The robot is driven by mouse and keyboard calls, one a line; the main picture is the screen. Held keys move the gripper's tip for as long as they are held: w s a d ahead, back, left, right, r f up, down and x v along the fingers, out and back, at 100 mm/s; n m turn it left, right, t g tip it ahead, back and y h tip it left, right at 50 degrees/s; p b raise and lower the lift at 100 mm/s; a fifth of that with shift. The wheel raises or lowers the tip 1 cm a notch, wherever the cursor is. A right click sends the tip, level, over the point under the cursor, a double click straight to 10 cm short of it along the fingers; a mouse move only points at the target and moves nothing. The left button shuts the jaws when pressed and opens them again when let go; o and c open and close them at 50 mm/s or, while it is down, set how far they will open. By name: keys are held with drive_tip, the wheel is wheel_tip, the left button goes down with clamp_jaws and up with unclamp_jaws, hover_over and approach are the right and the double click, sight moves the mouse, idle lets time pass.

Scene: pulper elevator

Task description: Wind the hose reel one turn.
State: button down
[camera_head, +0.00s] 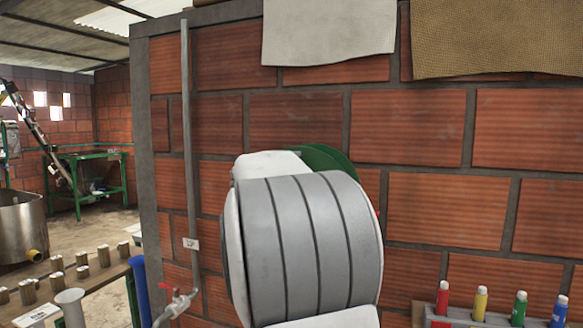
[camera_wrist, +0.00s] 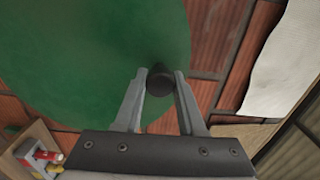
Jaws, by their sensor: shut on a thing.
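The hose reel is a green disc (camera_wrist: 100,50) that fills much of the wrist view. In the head view only its upper edge (camera_head: 322,158) shows, behind my arm. A short black crank knob (camera_wrist: 160,82) stands out near the disc's right edge in the wrist view. My gripper (camera_wrist: 159,76) has its two grey fingers on either side of the knob and is shut on it. In the head view my arm hides the gripper, the knob and most of the reel. The hose itself cannot be made out.
A brick wall (camera_head: 430,125) stands behind the reel. A pipe with a red-handled tap (camera_head: 180,299) runs down it at left. A white cloth (camera_head: 328,30) and brown sacking (camera_head: 500,38) hang above. A rack with several coloured tubes (camera_head: 481,303) is at lower right.

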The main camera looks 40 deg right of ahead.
drive_tip(key=shift+s, duration=0.1)
drive_tip(key=c, duration=0.5)
unclamp_jaws()
drive_tip(key=shift+a, duration=0.1)
drive_tip(key=shift+s+a, duration=0.15)
drive_tip(key=shift+a, duration=0.15)
drive_tip(key=b+v, duration=0.1)
drive_tip(key=v, duration=1.5)
drive_tip(key=shift+s+a+b, duration=0.15)
drive_tip(key=shift+s+b, duration=0.1)
drive_tip(key=shift+b, duration=0.15)
